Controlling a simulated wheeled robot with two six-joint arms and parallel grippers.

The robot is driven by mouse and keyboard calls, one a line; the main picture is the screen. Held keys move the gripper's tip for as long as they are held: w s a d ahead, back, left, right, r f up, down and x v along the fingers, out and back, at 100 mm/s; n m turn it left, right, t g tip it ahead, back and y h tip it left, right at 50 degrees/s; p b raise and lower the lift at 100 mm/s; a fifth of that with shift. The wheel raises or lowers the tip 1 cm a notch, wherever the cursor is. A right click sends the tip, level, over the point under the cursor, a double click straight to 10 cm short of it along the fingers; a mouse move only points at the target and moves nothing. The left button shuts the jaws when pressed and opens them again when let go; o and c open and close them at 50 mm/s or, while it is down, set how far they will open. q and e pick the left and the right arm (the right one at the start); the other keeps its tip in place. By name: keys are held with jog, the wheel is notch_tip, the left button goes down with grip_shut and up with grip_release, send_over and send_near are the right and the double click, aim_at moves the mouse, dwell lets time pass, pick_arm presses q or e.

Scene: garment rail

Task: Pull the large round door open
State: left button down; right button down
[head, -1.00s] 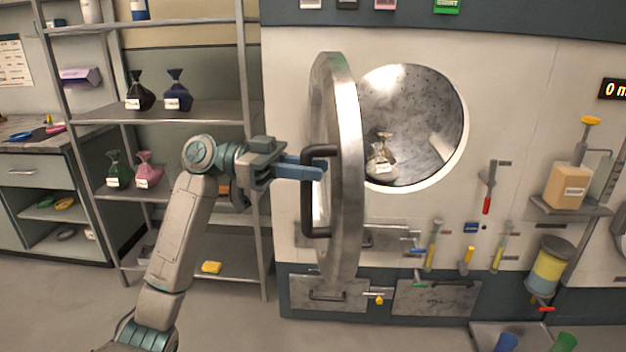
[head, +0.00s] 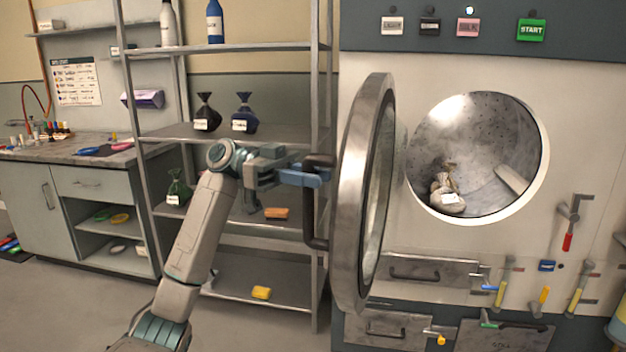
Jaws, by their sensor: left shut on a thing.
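The large round door (head: 352,200) is metal-rimmed with a glass middle. It stands swung out from the machine, to the left of the round drum opening (head: 480,155). A dark bar handle (head: 312,212) is on its outer face. My left gripper (head: 310,176), with blue fingers, is shut on the upper part of this handle. A tied light sack (head: 446,195) with a label lies inside the drum. My right gripper is not in view.
A metal shelf rack (head: 285,132) with dark tied sacks and bottles stands close behind the door and my left arm. A bench (head: 80,150) is at the far left. Valves and levers (head: 503,285) line the machine's lower front.

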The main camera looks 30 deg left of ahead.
pick_arm(q)
jog(key=c, duration=1.3)
grip_release()
jog(key=shift+c, duration=0.2)
jog(key=a+b, duration=0.1)
jog(key=a, duration=0.9)
jog(key=shift+w+a, duration=0.35)
jog(key=shift+a, duration=0.05)
